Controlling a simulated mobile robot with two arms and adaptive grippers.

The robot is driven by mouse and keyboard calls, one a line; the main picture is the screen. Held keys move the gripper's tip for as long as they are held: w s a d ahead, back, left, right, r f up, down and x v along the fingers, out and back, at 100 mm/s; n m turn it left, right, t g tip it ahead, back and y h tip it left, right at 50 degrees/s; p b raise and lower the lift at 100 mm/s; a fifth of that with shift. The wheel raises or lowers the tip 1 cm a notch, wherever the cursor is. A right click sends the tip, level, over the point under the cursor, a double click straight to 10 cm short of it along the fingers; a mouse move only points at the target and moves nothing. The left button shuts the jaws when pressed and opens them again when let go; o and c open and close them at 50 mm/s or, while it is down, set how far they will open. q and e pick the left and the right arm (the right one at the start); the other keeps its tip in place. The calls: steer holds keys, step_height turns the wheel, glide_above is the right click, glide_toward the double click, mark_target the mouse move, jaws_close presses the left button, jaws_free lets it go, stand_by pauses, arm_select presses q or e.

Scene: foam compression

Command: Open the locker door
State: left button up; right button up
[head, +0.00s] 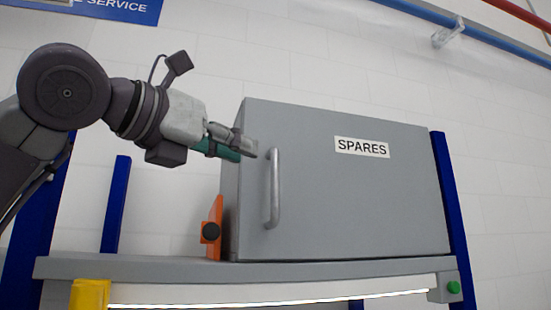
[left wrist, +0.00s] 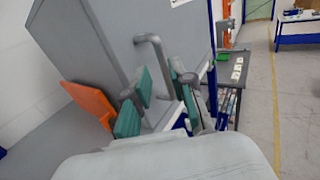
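The grey locker (head: 345,200) has a "SPARES" label, and its door looks shut. A vertical grey bar handle (head: 274,190) is on the door's left side; it also shows in the left wrist view (left wrist: 157,55). My left gripper (head: 251,153) is at the upper left of the handle, close to the door's left edge. In the left wrist view my left gripper (left wrist: 161,82) has its teal-padded fingers apart, with the handle just ahead, in line with the gap. I cannot tell whether the handle is between the pads or touching them. My right gripper is not in view.
The locker stands on a grey shelf (head: 160,268) between blue posts (head: 455,195). A green button (head: 453,287) is at the shelf's right end.

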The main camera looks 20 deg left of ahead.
mark_target(272, 163)
arm_select(q)
steer(key=p+x, duration=0.1)
steer(key=x, duration=0.7)
steer(key=shift+w+d+p, duration=0.15)
steer(key=shift+w+p, duration=0.15)
steer(key=shift+w, duration=0.1)
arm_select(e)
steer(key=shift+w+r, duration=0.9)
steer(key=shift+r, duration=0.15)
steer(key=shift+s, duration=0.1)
arm_select(q)
jaws_close()
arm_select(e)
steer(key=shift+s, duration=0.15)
